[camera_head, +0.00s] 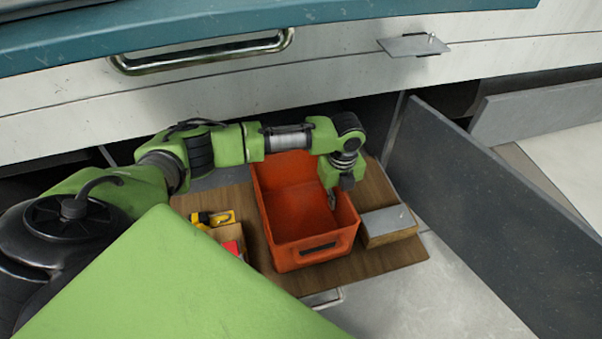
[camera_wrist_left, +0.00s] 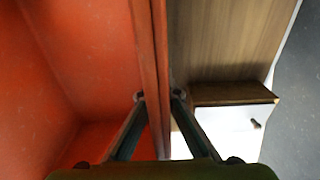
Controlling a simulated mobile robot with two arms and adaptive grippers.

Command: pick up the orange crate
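The orange crate (camera_head: 278,225) is an open, empty box standing on a brown wooden board. My left arm reaches across above it, and my left gripper (camera_head: 332,198) points down at its right side wall. In the left wrist view the crate wall (camera_wrist_left: 155,50) runs between the two fingers of the gripper (camera_wrist_left: 158,97). One finger is inside the crate and the other outside, both close against the wall, so the gripper looks shut on it. The crate appears to rest on the board. My right gripper is not in view.
A small box with a yellow tool (camera_head: 212,217) and a red item stands left of the crate. A wooden block with a grey top (camera_head: 388,222) lies right. A dark grey panel (camera_head: 485,200) rises farther right. A white truck side with a metal handle (camera_head: 200,55) is behind.

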